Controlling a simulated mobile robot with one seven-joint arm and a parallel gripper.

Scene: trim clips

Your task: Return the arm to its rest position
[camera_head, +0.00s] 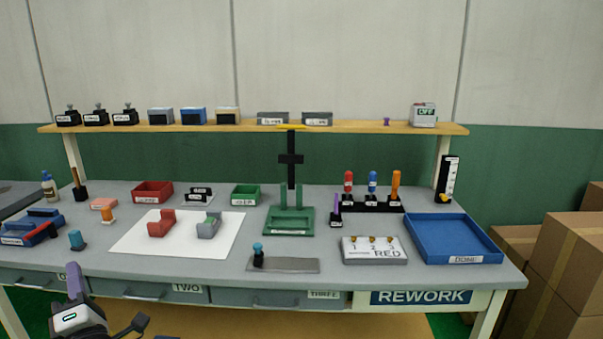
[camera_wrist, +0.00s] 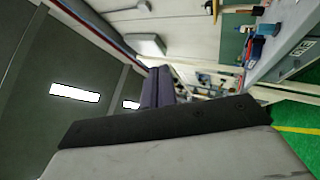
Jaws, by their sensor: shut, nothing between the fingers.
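My gripper (camera_head: 74,270) shows at the lower left of the head view, in front of the bench's front edge by the drawers. Its purple fingers point up, are closed together and hold nothing. In the wrist view my gripper (camera_wrist: 159,72) also shows with its purple fingers side by side, and nothing is between them. Part of my arm shows below it in the head view, and the rest is out of frame.
The grey workbench (camera_head: 220,265) carries a white sheet (camera_head: 135,240), a green press stand (camera_head: 290,222), a blue tray (camera_head: 455,215) and several small parts. Drawers (camera_head: 190,293) line its front near my gripper. Cardboard boxes (camera_head: 565,265) stand at the right.

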